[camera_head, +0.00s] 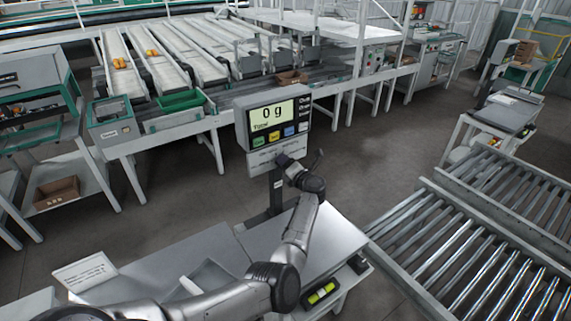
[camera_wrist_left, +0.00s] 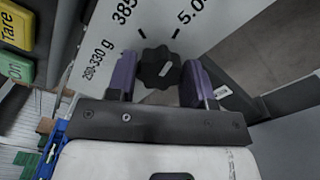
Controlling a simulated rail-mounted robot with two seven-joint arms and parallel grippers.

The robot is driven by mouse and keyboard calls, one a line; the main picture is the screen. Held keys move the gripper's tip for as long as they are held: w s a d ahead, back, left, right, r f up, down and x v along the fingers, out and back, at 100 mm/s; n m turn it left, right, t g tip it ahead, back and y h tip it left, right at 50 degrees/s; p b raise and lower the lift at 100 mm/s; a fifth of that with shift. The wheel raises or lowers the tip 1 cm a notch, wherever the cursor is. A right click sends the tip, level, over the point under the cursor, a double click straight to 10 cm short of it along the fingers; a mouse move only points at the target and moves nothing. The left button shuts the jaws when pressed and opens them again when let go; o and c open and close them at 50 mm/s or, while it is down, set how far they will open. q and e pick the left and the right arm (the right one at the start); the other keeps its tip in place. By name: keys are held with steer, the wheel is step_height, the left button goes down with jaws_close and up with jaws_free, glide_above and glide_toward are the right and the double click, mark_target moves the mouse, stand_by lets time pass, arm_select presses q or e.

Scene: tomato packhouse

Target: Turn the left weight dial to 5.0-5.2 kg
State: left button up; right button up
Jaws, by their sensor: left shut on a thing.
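The weight dial (camera_wrist_left: 158,67), a dark lobed knob, sits on a pale label panel (camera_wrist_left: 95,50) below the scale display (camera_head: 272,115). Printed around the dial are "280-330 g", a label starting "385" and one starting "5.0", the last two cut off by the frame edge. My left gripper (camera_wrist_left: 160,78) is shut on the dial, one purple finger at each side. A small light mark shows on the knob's face; which label it points to I cannot tell. In the head view my left gripper (camera_head: 284,162) is at the display's lower edge and hides the dial. My right gripper is not in view.
The display reads "0 g Total" and has coloured buttons, with Tare (camera_wrist_left: 15,28) close by in the wrist view. Below is a grey bench top (camera_head: 325,240). A roller conveyor (camera_head: 450,245) stands at right and sorting lanes (camera_head: 190,60) stand behind.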

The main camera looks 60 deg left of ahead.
arm_select(q)
steer(key=o, duration=0.8)
steer(key=shift+o, duration=0.2)
steer(key=d+p, duration=0.1)
steer(key=d, duration=1.3)
steer(key=shift+p, duration=0.3)
steer(key=shift+w, duration=0.1)
